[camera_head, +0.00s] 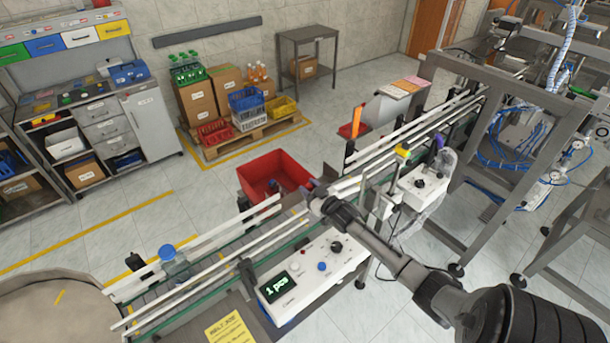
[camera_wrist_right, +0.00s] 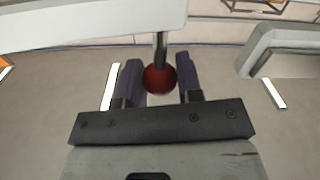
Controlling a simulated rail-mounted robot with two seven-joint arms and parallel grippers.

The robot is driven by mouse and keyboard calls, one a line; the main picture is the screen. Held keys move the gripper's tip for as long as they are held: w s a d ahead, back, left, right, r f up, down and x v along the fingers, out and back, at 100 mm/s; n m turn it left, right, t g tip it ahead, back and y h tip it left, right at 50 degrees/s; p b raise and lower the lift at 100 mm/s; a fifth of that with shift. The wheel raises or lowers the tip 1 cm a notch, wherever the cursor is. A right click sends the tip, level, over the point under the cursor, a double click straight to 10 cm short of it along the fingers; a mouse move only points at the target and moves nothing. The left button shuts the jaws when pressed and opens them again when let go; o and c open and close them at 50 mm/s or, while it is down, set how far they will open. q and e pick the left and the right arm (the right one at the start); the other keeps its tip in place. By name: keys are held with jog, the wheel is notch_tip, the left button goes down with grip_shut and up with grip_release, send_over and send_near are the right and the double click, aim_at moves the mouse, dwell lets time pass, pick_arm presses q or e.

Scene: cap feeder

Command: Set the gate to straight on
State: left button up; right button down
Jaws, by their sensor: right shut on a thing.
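My right gripper (camera_head: 318,190) reaches in from the lower right and is over the conveyor (camera_head: 225,245), at its middle stretch. In the right wrist view its two dark fingers (camera_wrist_right: 160,80) are on either side of a red ball knob (camera_wrist_right: 159,79) and shut on it. A thin metal rod (camera_wrist_right: 160,48) runs from the knob toward the top of the picture. The gate itself is not clear in the head view; my gripper covers that spot, so its setting cannot be told. My left gripper is not in view.
A red bin (camera_head: 287,168) stands behind the conveyor near my gripper. A blue-capped bottle (camera_head: 173,262) is on the conveyor at the left. A white control box (camera_head: 318,266) reading "1 pcs" stands in front. An orange upright piece (camera_head: 357,120) stands farther along the line.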

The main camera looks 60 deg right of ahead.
jog(key=s+y, duration=0.1)
jog(key=s+a+n+y, duration=0.1)
jog(key=s+a+n+y+p, duration=0.1)
jog(key=shift+s+r+t, duration=0.1)
jog(key=shift+s+t, duration=0.2)
jog(key=shift+t, duration=0.1)
jog(key=c, duration=1.1)
grip_release()
jog(key=shift+s, duration=0.1)
jog(key=shift+o, duration=0.7)
jog(key=shift+s, duration=0.1)
jog(key=shift+o, duration=0.9)
